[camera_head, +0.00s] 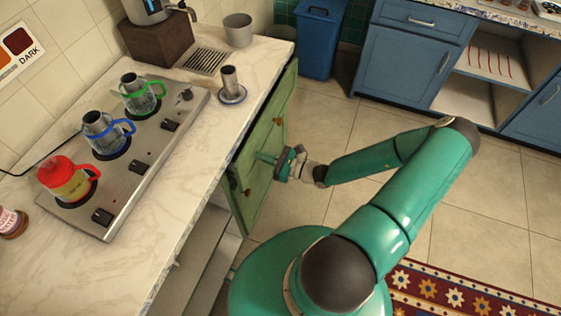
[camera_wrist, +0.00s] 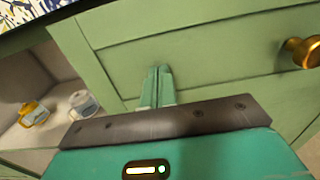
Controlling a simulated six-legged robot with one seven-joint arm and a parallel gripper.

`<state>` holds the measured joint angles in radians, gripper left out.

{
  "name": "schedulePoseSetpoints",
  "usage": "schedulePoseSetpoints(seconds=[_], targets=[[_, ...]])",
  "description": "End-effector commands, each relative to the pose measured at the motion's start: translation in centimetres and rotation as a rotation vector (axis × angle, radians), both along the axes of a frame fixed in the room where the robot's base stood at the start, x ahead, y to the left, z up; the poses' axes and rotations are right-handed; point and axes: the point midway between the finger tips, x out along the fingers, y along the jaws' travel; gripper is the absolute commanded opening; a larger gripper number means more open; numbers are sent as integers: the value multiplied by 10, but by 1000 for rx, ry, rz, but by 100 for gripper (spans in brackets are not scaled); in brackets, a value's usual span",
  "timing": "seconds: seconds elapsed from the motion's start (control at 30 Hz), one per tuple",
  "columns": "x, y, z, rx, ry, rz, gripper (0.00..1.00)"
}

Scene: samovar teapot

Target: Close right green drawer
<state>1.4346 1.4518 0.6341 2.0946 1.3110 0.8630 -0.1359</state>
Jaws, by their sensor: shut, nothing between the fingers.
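The green drawer front (camera_head: 265,135) stands along the counter's right side in the head view, with two brass knobs. How far it stands out is hard to judge. In the wrist view, the green front (camera_wrist: 215,45) fills most of the picture, with one brass knob (camera_wrist: 302,51) at the right. My gripper (camera_head: 262,157) is at the front's outer face, between the two knobs. In the wrist view, the fingers of my gripper (camera_wrist: 157,72) are together, empty, and point at the panel. Whether the tips touch it I cannot tell.
An open shelf space left of the green front holds a yellow mug (camera_wrist: 33,114) and a pale mug (camera_wrist: 83,104). The marble counter (camera_head: 165,215) bears a stove (camera_head: 150,150) with three pots.

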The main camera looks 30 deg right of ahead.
Motion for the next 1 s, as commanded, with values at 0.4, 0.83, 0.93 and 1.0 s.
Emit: schedulePoseSetpoints(seconds=[0.4, 0.83, 0.93, 1.0], targets=[[39, 30, 0, -1, 0, 1, 0], [45, 33, 0, -1, 2, 1, 0], [45, 32, 0, -2, 2, 0, 0], [44, 31, 0, -1, 2, 0, 0]])
